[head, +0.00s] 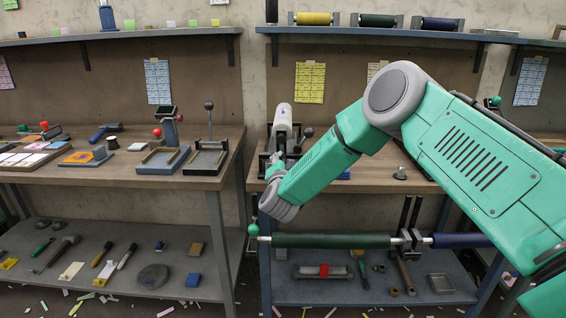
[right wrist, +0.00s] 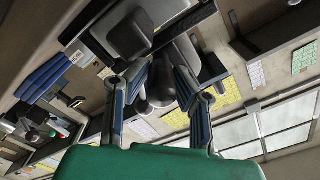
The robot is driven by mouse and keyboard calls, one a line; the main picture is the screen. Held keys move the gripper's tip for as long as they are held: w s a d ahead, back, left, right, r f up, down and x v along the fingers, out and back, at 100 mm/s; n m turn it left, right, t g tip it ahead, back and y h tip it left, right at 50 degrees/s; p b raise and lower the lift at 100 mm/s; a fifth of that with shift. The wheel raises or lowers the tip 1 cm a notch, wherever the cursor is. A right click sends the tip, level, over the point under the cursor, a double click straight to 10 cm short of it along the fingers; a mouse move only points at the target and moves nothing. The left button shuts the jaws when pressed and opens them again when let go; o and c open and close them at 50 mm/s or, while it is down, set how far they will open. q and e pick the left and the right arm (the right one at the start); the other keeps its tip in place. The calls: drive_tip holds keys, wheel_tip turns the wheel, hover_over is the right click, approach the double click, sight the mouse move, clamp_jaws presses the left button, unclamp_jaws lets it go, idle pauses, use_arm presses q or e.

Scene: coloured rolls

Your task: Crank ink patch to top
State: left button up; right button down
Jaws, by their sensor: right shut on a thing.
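A pale grey roller (head: 283,117) sits in a dark frame on the right bench, with a small dark bluish mark near its upper part that may be the ink patch. A dark ball knob (head: 308,131) shows at its right. My right gripper (head: 279,160) is in front of the roller's frame, partly hidden by my own wrist. In the right wrist view my right gripper's fingers (right wrist: 158,80) close around a dark grey rounded handle (right wrist: 161,88), likely the crank's grip. A grey block-like part (right wrist: 130,36) of the device lies just beyond. My left gripper is not in view.
The left bench (head: 120,173) holds trays, stamps and a red-knobbed tool. A shelf above carries yellow, green and blue rolls (head: 378,20). Green and blue rollers (head: 330,240) hang below the right bench. My right arm covers much of the right bench.

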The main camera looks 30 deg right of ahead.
drive_tip(key=shift+s+f, duration=0.1)
drive_tip(key=shift+f, duration=0.3)
drive_tip(key=c, duration=1.4)
unclamp_jaws()
drive_tip(key=shift+f, duration=0.1)
drive_tip(key=shift+w+d, duration=0.1)
drive_tip(key=shift+w, duration=0.25)
drive_tip(key=shift+s, duration=0.25)
drive_tip(key=shift+s+a, duration=0.25)
drive_tip(key=shift+s, duration=0.05)
drive_tip(key=v, duration=1)
drive_tip(key=shift+s+a, duration=0.2)
drive_tip(key=shift+s, duration=0.15)
